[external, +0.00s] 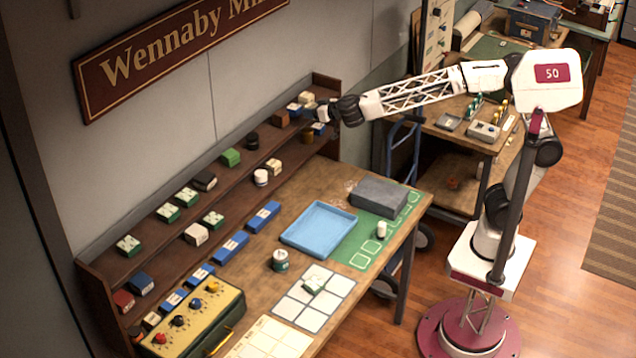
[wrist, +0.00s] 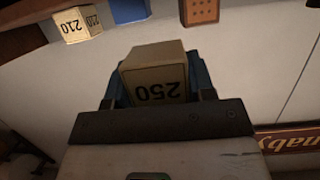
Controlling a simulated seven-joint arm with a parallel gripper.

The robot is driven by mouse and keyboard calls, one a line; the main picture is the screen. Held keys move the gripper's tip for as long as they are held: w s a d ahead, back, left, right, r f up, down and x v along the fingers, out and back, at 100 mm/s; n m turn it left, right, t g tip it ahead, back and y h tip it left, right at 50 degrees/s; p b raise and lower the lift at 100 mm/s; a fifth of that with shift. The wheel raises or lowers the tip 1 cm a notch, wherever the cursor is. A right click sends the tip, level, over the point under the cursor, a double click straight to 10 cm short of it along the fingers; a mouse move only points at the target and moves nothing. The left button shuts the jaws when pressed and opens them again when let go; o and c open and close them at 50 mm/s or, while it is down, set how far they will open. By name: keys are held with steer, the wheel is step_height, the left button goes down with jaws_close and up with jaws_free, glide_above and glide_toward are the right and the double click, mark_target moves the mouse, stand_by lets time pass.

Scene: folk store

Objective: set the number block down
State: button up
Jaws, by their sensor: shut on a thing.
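In the external view my gripper (external: 322,114) is at the far right end of the wooden shelf (external: 225,190), close to the small blocks there. The held block is too small and crowded to pick out clearly in that view.
Several blocks and jars stand along the two shelf levels. An orange-brown block (wrist: 200,10) is near the wrist view's top edge. On the table are a blue tray (external: 287,239), a grey box (external: 379,195), a green mat (external: 352,245) and a white grid sheet (external: 290,309).

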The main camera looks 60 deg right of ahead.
steer(key=s+a, duration=0.3)
steer(key=a, duration=0.3)
steer(key=shift+a+y, duration=0.3)
steer(key=shift+w, duration=0.15)
glide_above(268, 136)
steer(key=shift+s+d+f, duration=0.35)
steer(key=shift+s+f, duration=0.1)
steer(key=shift+f, duration=0.15)
stand_by(0.3)
stand_by(0.4)
steer(key=shift+w+a, duration=0.3)
steer(key=shift+w, duration=0.3)
steer(key=shift+f, duration=1.6)
steer(key=shift+f, duration=0.2)
steer(key=o, duration=0.9)
